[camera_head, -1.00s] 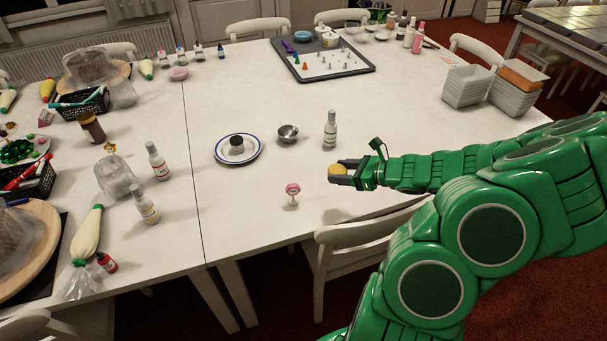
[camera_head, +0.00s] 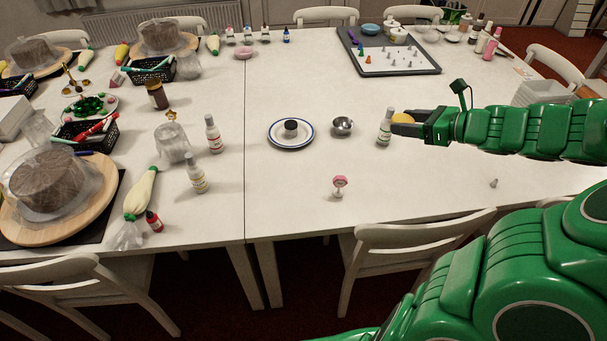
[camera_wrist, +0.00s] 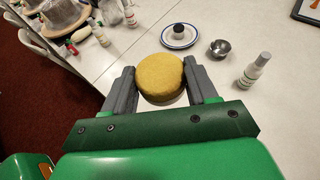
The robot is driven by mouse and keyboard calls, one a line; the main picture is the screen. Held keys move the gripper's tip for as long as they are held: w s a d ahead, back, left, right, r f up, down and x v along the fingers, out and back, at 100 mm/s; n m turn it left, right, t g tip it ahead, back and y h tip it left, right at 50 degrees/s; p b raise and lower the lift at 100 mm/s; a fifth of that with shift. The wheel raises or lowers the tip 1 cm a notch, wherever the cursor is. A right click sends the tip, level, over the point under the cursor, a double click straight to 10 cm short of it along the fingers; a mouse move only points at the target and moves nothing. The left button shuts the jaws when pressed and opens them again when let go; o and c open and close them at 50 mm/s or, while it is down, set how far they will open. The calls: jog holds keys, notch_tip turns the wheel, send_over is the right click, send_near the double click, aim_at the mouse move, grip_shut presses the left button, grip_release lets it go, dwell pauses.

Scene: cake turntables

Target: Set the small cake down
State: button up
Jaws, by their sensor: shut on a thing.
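The small cake (camera_wrist: 160,75) is round and yellow-brown on top. My gripper (camera_wrist: 162,88) is shut on it, with a dark grey finger on each side. In the head view the cake (camera_head: 402,118) shows only in part between the fingers of my gripper (camera_head: 408,124).
A blue-rimmed plate (camera_head: 291,144) holds a small dark round thing (camera_head: 291,126). A metal bowl (camera_head: 343,126) and a white bottle (camera_head: 384,128) stand to its right. A small pink-topped stand (camera_head: 339,186) is near the front edge. Bare table lies between them.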

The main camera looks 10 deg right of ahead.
aim_at(404, 115)
notch_tip(404, 115, up, 9)
jog(key=shift+f, duration=0.1)
jog(key=shift+w+r, duration=0.2)
jog(key=shift+w+a+f+m+t+h, duration=0.15)
jog(key=shift+w+m+t+h, duration=0.2)
jog(key=shift+w, duration=0.7)
jog(key=w+a+m+t+h, duration=0.3)
jog(key=w+m+h, duration=0.4)
jog(key=w, duration=0.8)
jog(key=shift+w+a+h, duration=0.3)
jog(key=shift+a+h, duration=0.05)
jog(key=shift+a, duration=0.2)
jog(key=shift+f, duration=0.15)
jog(key=shift+w+a+m+h, duration=0.35)
jog(key=shift+m+h, duration=0.1)
jog(key=shift+h, duration=0.05)
jog(key=shift+w+a+f+m+h, duration=0.1)
jog(key=shift+w+a+m+h, duration=0.4)
jog(key=shift+a+m+h, duration=0.3)
